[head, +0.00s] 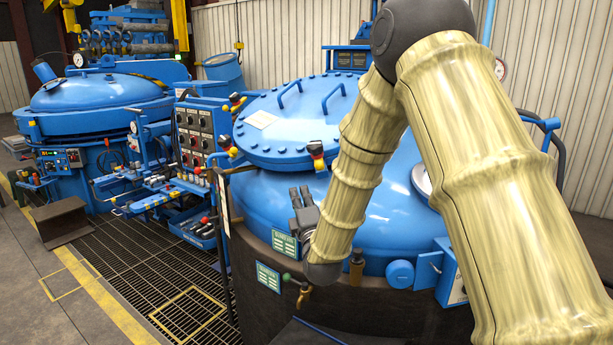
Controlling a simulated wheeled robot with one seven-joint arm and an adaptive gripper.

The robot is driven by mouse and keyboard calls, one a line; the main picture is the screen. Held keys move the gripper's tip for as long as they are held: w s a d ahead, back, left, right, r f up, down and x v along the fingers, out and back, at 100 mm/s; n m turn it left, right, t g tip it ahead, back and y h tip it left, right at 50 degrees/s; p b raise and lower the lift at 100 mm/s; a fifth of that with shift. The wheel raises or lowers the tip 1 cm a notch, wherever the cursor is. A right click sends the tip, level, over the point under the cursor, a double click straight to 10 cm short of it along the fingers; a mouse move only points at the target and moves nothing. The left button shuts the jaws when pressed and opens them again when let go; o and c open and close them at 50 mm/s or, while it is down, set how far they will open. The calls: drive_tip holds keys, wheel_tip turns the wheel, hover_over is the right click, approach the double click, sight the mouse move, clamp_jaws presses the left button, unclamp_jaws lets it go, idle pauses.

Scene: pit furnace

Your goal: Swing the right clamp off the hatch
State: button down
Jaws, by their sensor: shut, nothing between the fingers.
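The hatch (272,132) is a round blue bolted lid with two blue bar handles, on top of the large blue furnace vessel (262,200). A clamp with a red, yellow and black end (317,153) sits at the hatch's front rim, right of its middle. Two similar clamps (236,101) and (229,150) sit at its left edge. My arm covers the hatch's right side, so any clamp there is hidden. My gripper (299,191) is shut and empty, fingers pointing up, in front of the vessel and below the front clamp, apart from it in the picture.
A control panel (194,132) with several knobs stands close left of the vessel. Green label plates (286,246), a brass valve (303,292) and a blue box (452,276) are at the vessel's front. A second blue furnace (95,95) stands far left. Floor grating (150,270) is open at left.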

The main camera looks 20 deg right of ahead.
drive_tip(key=shift+r, duration=0.15)
drive_tip(key=shift+w, duration=0.15)
drive_tip(key=w+d+r+p, duration=0.3)
drive_tip(key=w+d+p, duration=0.1)
drive_tip(key=w, duration=0.3)
drive_tip(key=shift+w+p, duration=0.4)
drive_tip(key=shift+p, duration=0.5)
drive_tip(key=shift+d+r, duration=0.1)
drive_tip(key=shift+s+y, duration=0.1)
drive_tip(key=shift+y, duration=0.3)
